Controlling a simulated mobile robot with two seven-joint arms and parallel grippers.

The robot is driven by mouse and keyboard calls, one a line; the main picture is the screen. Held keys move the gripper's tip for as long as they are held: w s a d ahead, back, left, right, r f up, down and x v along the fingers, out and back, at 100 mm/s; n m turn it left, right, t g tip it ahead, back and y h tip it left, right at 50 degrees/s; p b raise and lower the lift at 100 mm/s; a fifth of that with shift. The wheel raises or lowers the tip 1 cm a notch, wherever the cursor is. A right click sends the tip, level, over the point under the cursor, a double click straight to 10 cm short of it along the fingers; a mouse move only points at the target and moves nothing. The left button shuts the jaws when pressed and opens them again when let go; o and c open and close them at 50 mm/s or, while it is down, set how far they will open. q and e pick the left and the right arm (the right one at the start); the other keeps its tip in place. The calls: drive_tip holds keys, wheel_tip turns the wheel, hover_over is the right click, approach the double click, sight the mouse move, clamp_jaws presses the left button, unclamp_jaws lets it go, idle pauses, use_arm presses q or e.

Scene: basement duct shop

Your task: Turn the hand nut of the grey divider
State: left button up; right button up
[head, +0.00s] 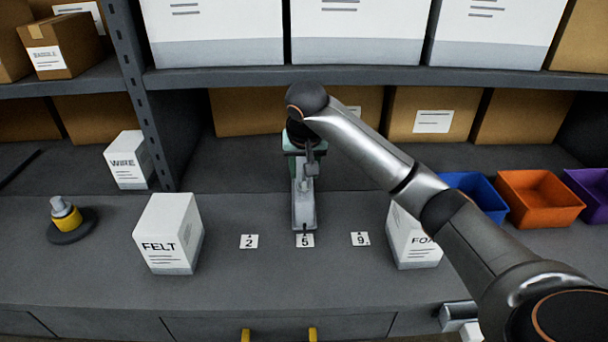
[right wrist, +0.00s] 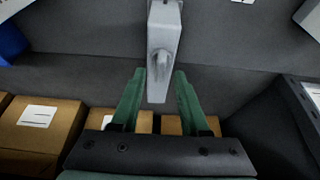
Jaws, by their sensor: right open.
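The grey divider (head: 304,205) is a long grey body on the bench, its narrow dark front end at the card marked 5 (head: 305,240). Its raised hand nut, a light grey knob with a wing, shows in the right wrist view (right wrist: 160,62). My right gripper (head: 305,150) is over the rear end of the divider in the head view and partly covers it. In the right wrist view its green fingers (right wrist: 160,75) are apart, near the divider's end and empty; I cannot tell if they touch it. My left gripper is not in view.
Cards marked 2 (head: 249,241) and 9 (head: 360,239) flank the middle card. A FELT box (head: 168,235) stands left, a FOAM box (head: 412,245) right, partly behind my arm. Blue (head: 470,190) and orange (head: 540,198) bins stand farther right. A shelf (head: 230,78) overhangs the back.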

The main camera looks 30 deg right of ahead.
drive_tip(key=shift+x, duration=1.25)
clamp_jaws()
